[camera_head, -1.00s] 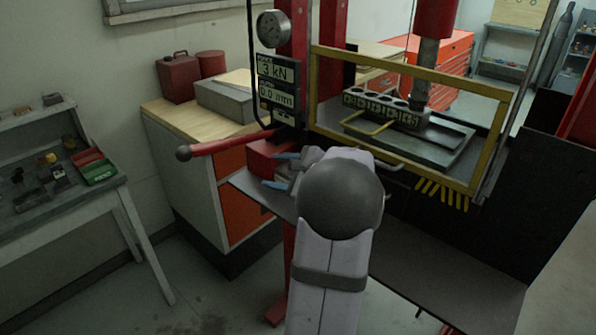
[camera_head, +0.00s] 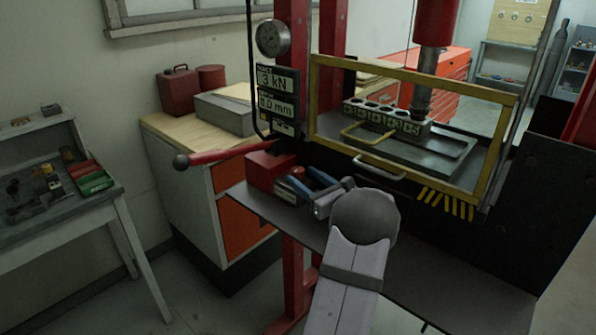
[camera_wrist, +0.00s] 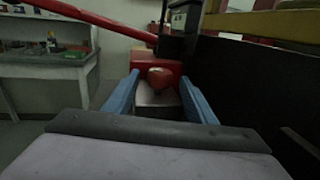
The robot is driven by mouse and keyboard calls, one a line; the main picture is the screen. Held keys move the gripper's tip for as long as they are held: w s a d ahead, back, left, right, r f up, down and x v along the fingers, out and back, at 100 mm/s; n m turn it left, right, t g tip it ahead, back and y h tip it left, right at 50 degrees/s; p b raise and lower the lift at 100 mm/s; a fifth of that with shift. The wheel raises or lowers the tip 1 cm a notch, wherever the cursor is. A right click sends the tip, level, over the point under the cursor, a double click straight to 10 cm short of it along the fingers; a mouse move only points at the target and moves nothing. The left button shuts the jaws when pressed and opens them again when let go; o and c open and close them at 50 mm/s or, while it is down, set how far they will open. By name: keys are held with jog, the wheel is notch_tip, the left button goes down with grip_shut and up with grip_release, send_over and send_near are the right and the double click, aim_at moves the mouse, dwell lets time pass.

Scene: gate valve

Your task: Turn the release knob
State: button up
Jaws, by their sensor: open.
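The release knob (camera_wrist: 160,77) is a rounded red knob on the front of a red block. In the head view the red block (camera_head: 268,171) stands at the left end of the press's dark shelf, and the knob (camera_head: 297,172) shows small beside the fingers. My gripper (camera_wrist: 160,80) has two blue fingers spread apart, with the knob seen between their tips and a gap on each side. In the head view my gripper (camera_head: 298,176) points at the block from the front right. Whether the fingertips reach around the knob is hard to tell.
A red lever (camera_head: 228,153) with a dark ball end sticks out left above the block. A yellow guard frame (camera_head: 400,172) with a grey handle (camera_head: 379,168) stands to the right. Displays (camera_head: 277,80) read 3 kN and 0.0 mm. The shelf (camera_head: 440,275) is bare at the right.

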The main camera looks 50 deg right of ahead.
aim_at(303, 175)
jog(key=shift+p+x, duration=0.45)
jog(key=shift+x, duration=1.3)
jog(key=shift+c, duration=0.2)
jog(key=c, duration=1)
jog(key=shift+y, duration=0.3)
jog(key=shift+n+y+b, duration=0.3)
jog(key=shift+n+y, duration=0.5)
jog(key=shift+y, duration=0.2)
